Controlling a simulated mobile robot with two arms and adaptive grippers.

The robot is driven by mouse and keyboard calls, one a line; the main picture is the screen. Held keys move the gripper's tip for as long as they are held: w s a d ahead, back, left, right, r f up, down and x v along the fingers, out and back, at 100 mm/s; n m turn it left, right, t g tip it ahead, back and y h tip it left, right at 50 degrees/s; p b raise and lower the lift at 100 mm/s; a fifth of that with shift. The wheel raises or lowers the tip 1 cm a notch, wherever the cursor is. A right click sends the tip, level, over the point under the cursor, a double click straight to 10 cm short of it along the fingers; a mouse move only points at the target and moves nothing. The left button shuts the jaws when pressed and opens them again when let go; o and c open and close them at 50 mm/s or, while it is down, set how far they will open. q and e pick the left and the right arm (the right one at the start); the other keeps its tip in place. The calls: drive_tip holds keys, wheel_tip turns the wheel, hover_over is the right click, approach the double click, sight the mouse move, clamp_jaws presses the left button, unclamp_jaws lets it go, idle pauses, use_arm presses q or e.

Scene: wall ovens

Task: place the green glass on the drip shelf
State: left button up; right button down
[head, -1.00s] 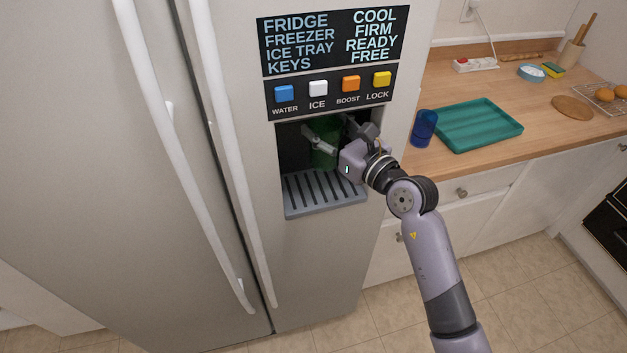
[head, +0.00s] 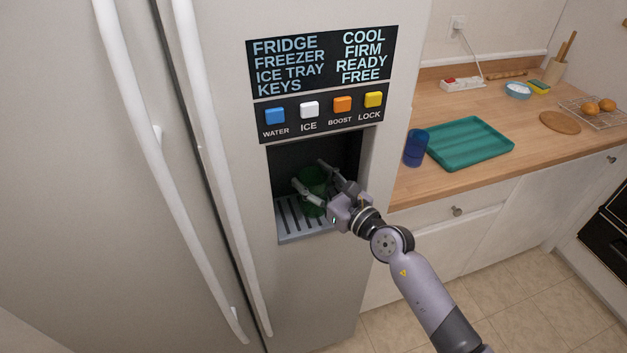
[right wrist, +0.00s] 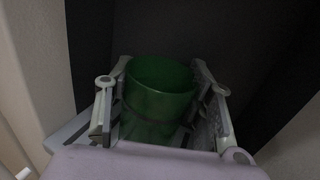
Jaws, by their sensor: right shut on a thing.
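The green glass (head: 313,180) is upright inside the dispenser recess of the fridge. My right gripper (head: 314,177) has its fingers on both sides of the glass and is shut on it. The right wrist view shows the green glass (right wrist: 158,100) between the two fingers, its open rim facing up. The grey slatted drip shelf (head: 290,222) is at the bottom of the recess, under the glass. The gripper hides part of the shelf. I cannot tell whether the glass base touches the slats. My left gripper is not in view.
The recess walls (head: 285,160) close in around the gripper. Above are the blue (head: 275,116), white (head: 309,110), orange (head: 342,104) and yellow (head: 373,99) buttons. On the counter at right stand a blue glass (head: 416,147) and a teal tray (head: 468,143).

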drive_tip(key=c, duration=0.7)
unclamp_jaws()
drive_tip(key=shift+f, duration=0.1)
drive_tip(key=shift+c, duration=0.2)
drive_tip(key=shift+s+r, duration=0.1)
drive_tip(key=shift+r, duration=0.1)
drive_tip(key=b+v, duration=0.2)
drive_tip(key=v, duration=1)
